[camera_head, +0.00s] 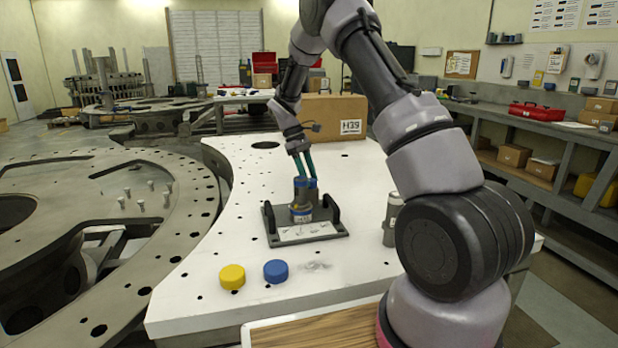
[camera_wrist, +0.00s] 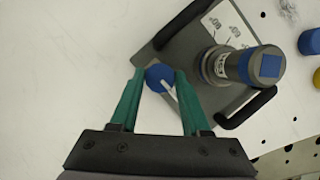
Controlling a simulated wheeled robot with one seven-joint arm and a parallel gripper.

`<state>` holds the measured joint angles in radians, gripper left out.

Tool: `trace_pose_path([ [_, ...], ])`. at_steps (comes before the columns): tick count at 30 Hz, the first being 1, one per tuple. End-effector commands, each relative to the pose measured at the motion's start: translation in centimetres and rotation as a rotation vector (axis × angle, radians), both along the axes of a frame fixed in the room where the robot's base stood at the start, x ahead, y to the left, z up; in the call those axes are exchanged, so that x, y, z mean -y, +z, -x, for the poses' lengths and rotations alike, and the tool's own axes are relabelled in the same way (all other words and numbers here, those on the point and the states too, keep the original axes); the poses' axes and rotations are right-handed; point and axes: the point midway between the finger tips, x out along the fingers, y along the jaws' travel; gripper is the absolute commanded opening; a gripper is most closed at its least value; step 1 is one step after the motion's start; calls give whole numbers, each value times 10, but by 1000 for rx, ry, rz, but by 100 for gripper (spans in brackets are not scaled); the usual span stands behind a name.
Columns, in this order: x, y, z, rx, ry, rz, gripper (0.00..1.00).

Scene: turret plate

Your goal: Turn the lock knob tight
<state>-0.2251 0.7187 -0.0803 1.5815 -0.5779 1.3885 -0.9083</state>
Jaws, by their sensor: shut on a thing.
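The lock knob (camera_wrist: 160,77) is a small round blue knob with a white pointer line, at the edge of a dark grey fixture plate (camera_head: 325,235). In the wrist view the green fingers of my gripper (camera_wrist: 160,73) stand on either side of it, shut on it. In the wrist view the pointer line slants down toward the right finger. In the head view my gripper (camera_head: 304,163) reaches down behind a grey cylinder (camera_head: 301,198) on the fixture, which hides most of the knob. The cylinder also shows in the wrist view (camera_wrist: 233,66), with a blue square on its top.
The fixture has two black handles (camera_head: 270,217) and a white label. A yellow cap (camera_head: 232,277) and a blue cap (camera_head: 276,271) lie in front on the white table (camera_head: 200,310). A grey canister (camera_head: 392,215) stands right; a cardboard box (camera_head: 335,117) stands behind.

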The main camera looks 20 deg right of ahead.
Motion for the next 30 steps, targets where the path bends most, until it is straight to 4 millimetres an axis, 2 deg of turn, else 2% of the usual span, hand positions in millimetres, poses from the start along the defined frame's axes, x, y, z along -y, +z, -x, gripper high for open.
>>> trace_pose_path([
  [5,0,1,-1,2,0,-1,0],
  [6,0,1,-1,2,0,-1,54],
  [8,0,1,-1,2,0,-1,77],
  [20,-2,5,-2,2,2,0,77],
  [23,-5,17,-6,4,3,-1,77],
  [30,-18,62,-20,5,2,-1,77],
])
